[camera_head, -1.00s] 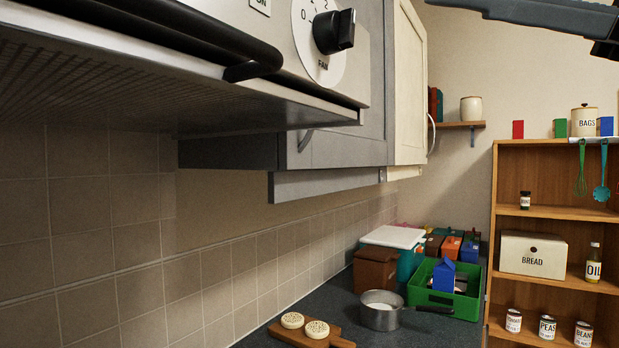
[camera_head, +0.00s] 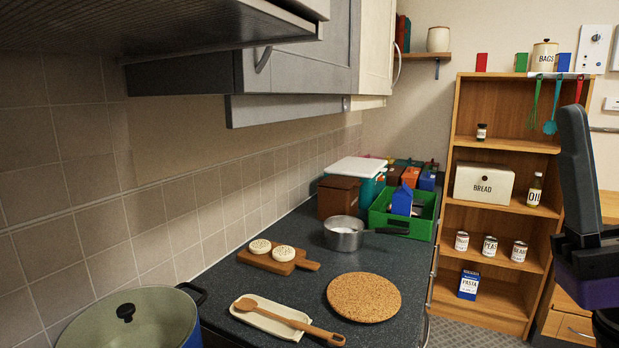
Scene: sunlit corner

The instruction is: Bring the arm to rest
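Part of my arm (camera_head: 580,180) shows at the right edge of the head view. A long dark grey link stands nearly upright in front of the wooden shelf unit. Below it are a black joint and a purple section (camera_head: 590,288). A further dark part is cut off by the lower right edge. I see no gripper fingers in the view. The visible part of my arm is to the right of the worktop and over none of the things on it.
The dark worktop (camera_head: 300,290) holds a large pot (camera_head: 140,318), a spoon rest (camera_head: 262,318) with a wooden spoon, a cork mat (camera_head: 363,297), a board (camera_head: 262,262) with two round items, a saucepan (camera_head: 343,240) and a green crate (camera_head: 415,224). The shelf unit (camera_head: 500,140) stands behind.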

